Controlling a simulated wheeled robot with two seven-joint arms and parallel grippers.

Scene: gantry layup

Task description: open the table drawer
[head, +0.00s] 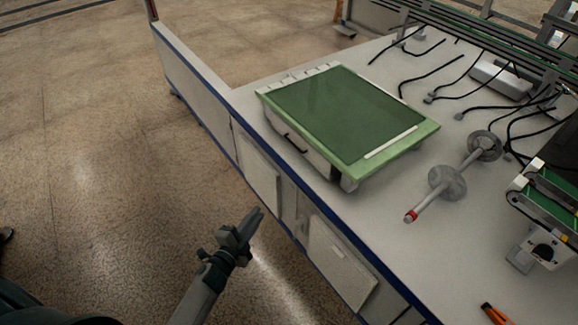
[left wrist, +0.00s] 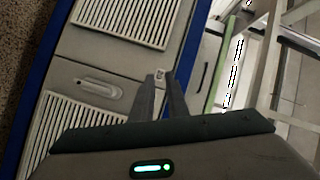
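The table (head: 235,98) is pale with a blue edge strip. Its drawer front (head: 290,205) lies between two pale panels on the side facing me and looks flush with it. In the left wrist view the drawer front (left wrist: 70,52) carries a recessed oblong handle (left wrist: 98,84). My left gripper (head: 258,214) is in front of this side, apart from it. In the left wrist view its two fingers (left wrist: 161,75) are a little apart, with nothing held between them. They point past the right end of the handle. My right gripper is not in view.
Ribbed panels (left wrist: 125,18) flank the drawer front. On the tabletop stand a green-topped box (head: 345,110), a metal shaft with discs (head: 447,182), black cables and a small conveyor (head: 550,190). An orange-and-black tool (head: 495,314) lies near the front. The floor left of the table is clear.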

